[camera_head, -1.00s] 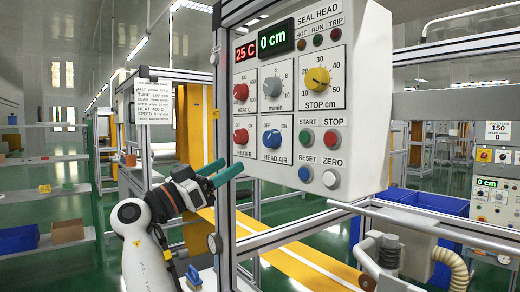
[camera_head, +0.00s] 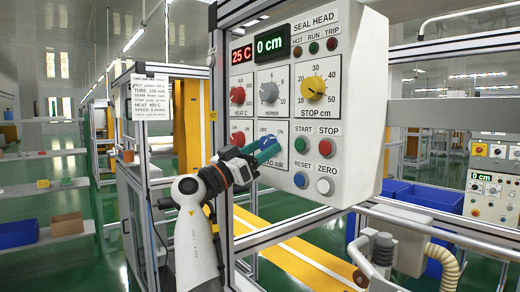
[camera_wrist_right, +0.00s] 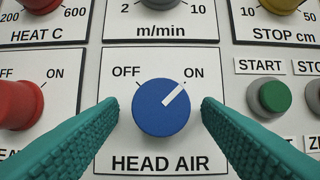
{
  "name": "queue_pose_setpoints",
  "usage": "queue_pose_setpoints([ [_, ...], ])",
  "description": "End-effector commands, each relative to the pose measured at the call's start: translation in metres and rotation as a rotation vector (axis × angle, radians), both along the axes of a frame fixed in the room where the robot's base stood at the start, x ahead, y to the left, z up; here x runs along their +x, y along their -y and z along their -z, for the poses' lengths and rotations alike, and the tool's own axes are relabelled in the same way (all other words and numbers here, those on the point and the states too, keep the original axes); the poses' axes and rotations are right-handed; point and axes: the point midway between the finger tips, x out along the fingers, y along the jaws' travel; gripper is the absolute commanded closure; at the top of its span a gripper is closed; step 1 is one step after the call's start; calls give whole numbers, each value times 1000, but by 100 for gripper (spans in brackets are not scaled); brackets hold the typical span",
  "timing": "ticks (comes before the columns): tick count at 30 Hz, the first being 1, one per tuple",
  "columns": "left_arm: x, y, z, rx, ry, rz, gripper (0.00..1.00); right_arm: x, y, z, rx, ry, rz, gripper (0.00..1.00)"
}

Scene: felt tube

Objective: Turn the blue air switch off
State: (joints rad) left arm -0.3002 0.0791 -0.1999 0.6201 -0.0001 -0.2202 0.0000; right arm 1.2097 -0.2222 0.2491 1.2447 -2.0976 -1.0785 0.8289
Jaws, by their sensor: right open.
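The blue head air switch (camera_wrist_right: 161,107) is a round knob on the white panel, in the middle of the right wrist view. Its white pointer is turned up and right toward ON. In the head view the blue switch (camera_head: 270,141) is partly hidden by my right gripper. My right gripper (camera_wrist_right: 160,108) has its teal fingers apart, one on each side of the knob, with a visible gap to it on both sides. In the head view my right gripper (camera_head: 268,147) is at the panel's lower left. My left gripper does not show.
The red heater switch (camera_wrist_right: 20,105) is left of the blue knob. The green start button (camera_wrist_right: 273,97) is to the right, close to the right finger. The grey m/min knob (camera_head: 268,92) is above. A metal frame post (camera_head: 219,120) runs beside the panel.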

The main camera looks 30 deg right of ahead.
Motion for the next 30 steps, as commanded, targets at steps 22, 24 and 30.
queue_pose_setpoints([
  [22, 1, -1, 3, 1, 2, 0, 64, -1, -1, 0, -8, -75, -1, 86],
  [24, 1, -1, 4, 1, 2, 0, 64, -2, 0, 0, -11, -116, -2, 86],
  [30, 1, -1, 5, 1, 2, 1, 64, -4, 0, -1, -25, -275, -1, 86],
])
